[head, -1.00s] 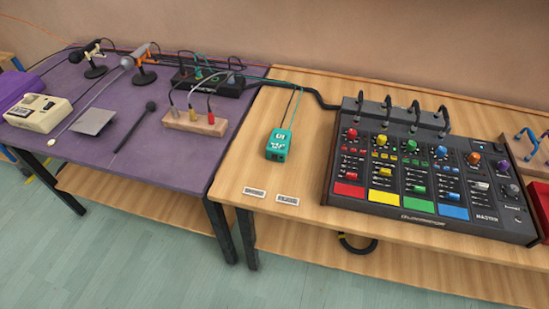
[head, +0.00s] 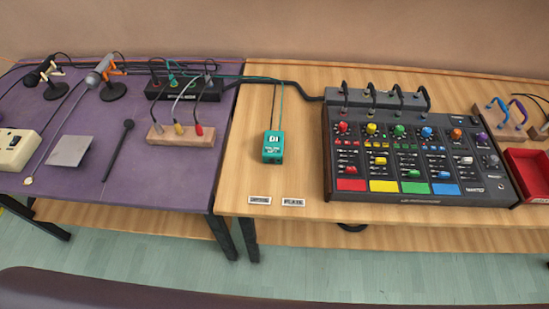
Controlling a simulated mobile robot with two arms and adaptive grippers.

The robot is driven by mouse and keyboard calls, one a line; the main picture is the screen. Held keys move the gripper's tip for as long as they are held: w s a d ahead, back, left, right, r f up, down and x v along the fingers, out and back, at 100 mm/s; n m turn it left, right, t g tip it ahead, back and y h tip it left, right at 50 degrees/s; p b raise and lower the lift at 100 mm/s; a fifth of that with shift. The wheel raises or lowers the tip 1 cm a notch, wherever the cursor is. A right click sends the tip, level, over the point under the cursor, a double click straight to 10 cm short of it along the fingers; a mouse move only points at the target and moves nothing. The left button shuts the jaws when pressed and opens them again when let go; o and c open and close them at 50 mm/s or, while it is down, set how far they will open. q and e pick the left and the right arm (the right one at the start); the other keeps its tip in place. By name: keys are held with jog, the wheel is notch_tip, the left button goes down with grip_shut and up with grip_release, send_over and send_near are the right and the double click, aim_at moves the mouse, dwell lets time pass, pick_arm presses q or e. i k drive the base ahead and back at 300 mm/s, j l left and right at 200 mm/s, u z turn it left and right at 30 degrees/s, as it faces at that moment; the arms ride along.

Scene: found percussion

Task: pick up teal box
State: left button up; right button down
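The teal box (head: 273,148) is a small box with "DI" in white on its top. It stands on the light wooden table (head: 245,180), left of the mixer, with two thin cables, one teal and one dark, running from its back edge toward the wall. Neither of my grippers shows in the head view.
A large mixer (head: 415,160) with coloured knobs stands right of the box. A wooden block with plugs (head: 180,136) and a black unit (head: 184,90) are on the purple table (head: 75,190) to the left. Wood around the box is clear.

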aim_at(273, 141)
jog(key=l+u, duration=0.35)
jog(key=l, duration=0.5)
jog(key=k+l+u, duration=0.1)
jog(key=l+u, duration=0.2)
jog(key=l, duration=0.5)
